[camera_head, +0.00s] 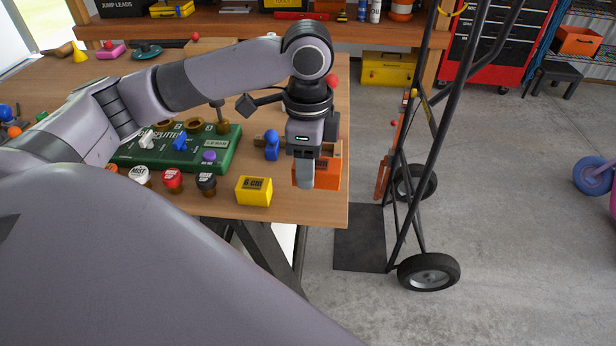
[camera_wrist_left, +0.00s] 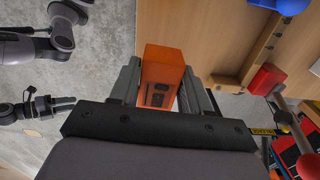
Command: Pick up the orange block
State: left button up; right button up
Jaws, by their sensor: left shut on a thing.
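The orange block (camera_head: 327,174) is at the front right corner of the wooden workbench, partly hidden behind my left gripper (camera_head: 304,178) in the head view. In the left wrist view, the orange block (camera_wrist_left: 160,72) sits between the two fingers of my left gripper (camera_wrist_left: 160,85), with a finger against each side. I cannot tell whether its base touches the bench. Part of my right arm shows at the left of the wrist view, with its gripper (camera_wrist_left: 40,105) small and away from the block; its opening is unclear.
A yellow block (camera_head: 254,191) marked 6 cm stands left of the orange block. A green board (camera_head: 185,150) with knobs and a blue peg (camera_head: 271,146) are behind it. A black hand truck (camera_head: 395,200) stands on the floor just right of the bench edge.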

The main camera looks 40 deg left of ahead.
pick_arm(q)
notch_tip(320, 180, up, 14)
jog(key=p, duration=0.3)
jog(key=shift+f, duration=0.15)
pick_arm(e)
jog(key=shift+s+d+r, duration=0.2)
jog(key=shift+r, duration=0.3)
jog(key=shift+s+d+r, duration=0.15)
jog(key=shift+s+r, duration=0.05)
jog(key=shift+r, duration=0.3)
pick_arm(q)
jog(key=n+p, duration=0.4)
jog(key=n, duration=0.7)
send_over(338, 173)
notch_tip(338, 173, down, 8)
jog(key=shift+f, duration=0.1)
jog(key=shift+s+d+f+n, duration=0.1)
jog(key=shift+d+f+n, duration=0.3)
jog(key=shift+f+n, duration=0.25)
pick_arm(e)
jog(key=shift+r, duration=2.15)
